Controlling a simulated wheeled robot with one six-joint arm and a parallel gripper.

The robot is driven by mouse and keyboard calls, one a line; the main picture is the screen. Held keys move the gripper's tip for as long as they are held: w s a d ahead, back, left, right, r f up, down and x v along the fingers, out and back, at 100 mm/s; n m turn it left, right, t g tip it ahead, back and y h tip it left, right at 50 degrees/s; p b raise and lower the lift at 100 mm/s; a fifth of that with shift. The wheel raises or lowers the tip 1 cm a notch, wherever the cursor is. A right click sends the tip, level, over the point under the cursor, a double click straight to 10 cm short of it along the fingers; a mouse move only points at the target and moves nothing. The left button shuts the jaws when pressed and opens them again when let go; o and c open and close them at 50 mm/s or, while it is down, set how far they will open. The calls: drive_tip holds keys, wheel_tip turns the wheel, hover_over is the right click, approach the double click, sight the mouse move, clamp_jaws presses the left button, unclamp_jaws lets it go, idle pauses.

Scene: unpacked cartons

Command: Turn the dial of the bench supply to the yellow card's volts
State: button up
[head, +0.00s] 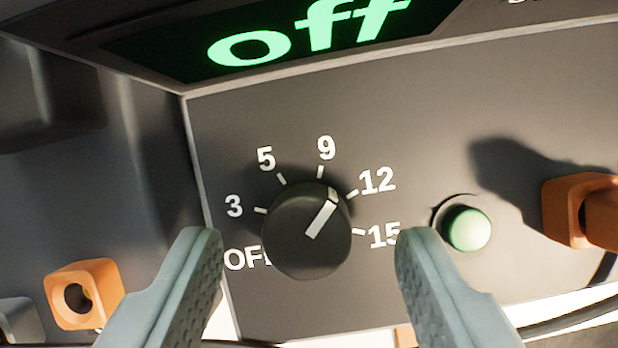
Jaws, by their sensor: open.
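The black round dial (290,250) is on the dark front panel of the bench supply (420,120), in the middle of the view. Its white pointer tilts up and right, between the 9 and 12 marks. The scale reads OFF, 3, 5, 9, 12, 15. The display (165,48) above shows "off" in green. My gripper (307,238) is open, with one finger at each side of the dial and a gap on both sides. The left finger covers part of the OFF label's surroundings, and the right fingertip is by the 15. No yellow card is in view.
A green round button (466,229) is just right of my right finger. An orange terminal (570,211) sticks out at the far right. Another orange socket (82,295) is at the lower left. Dark cables run at the bottom.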

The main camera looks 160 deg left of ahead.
drive_tip(key=shift+x, duration=0.95)
drive_tip(key=c, duration=1)
drive_tip(key=shift+m+h, duration=0.9)
drive_tip(key=shift+m, duration=1.4)
